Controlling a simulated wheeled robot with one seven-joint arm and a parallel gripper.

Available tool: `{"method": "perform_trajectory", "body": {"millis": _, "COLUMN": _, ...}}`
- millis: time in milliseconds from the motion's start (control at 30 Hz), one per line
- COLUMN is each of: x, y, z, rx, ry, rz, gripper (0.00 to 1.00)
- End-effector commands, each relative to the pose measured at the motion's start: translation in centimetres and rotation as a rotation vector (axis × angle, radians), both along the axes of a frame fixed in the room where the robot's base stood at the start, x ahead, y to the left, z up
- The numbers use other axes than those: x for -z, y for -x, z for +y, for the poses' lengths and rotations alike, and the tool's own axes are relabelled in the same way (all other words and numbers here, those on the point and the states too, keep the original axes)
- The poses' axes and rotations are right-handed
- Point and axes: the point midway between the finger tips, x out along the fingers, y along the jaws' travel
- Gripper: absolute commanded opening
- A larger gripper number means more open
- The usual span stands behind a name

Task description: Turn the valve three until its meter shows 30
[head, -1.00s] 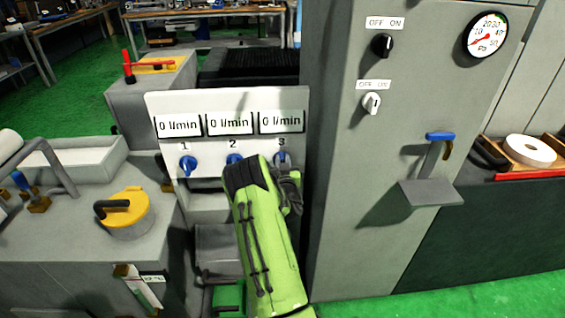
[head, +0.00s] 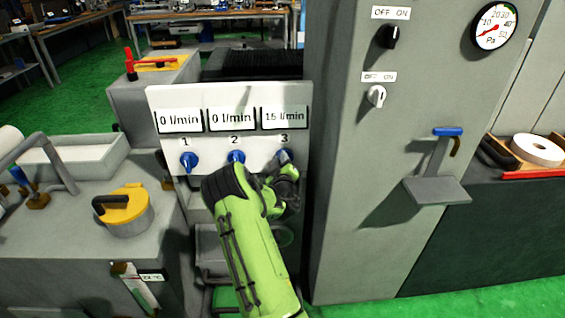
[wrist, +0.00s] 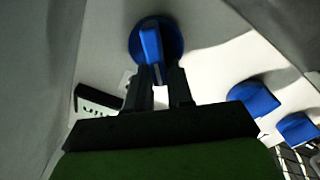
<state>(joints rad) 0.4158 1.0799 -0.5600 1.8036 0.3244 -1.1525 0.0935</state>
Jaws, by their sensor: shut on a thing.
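A white panel (head: 220,98) carries three blue valves under three meters. Valve three (head: 284,157) is at the right end, partly hidden by my gripper (head: 287,172). Its meter (head: 284,118) reads 15 l/min. In the wrist view, valve three (wrist: 150,40) is a round blue knob with a raised handle, and my gripper (wrist: 160,80) has its fingers at the handle's near end, shut on it. Valve one (head: 188,162) and valve two (head: 236,160) have meters (head: 180,120) (head: 231,119) that both read 0 l/min.
A tall grey cabinet (head: 350,200) with two OFF/ON switches and a round gauge (head: 494,27) stands close on the right of the panel. A yellow lid with a black handle (head: 128,212) lies on the machine at left.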

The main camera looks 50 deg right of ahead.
Motion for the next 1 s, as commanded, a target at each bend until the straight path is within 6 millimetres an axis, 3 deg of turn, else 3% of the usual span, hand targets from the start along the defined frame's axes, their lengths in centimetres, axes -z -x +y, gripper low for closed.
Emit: {"method": "perform_trajectory", "body": {"millis": 1000, "x": 1.8, "y": -0.7, "z": 0.6, "rx": -0.003, "ry": 0.572, "rz": 0.653, "gripper": 0.0}}
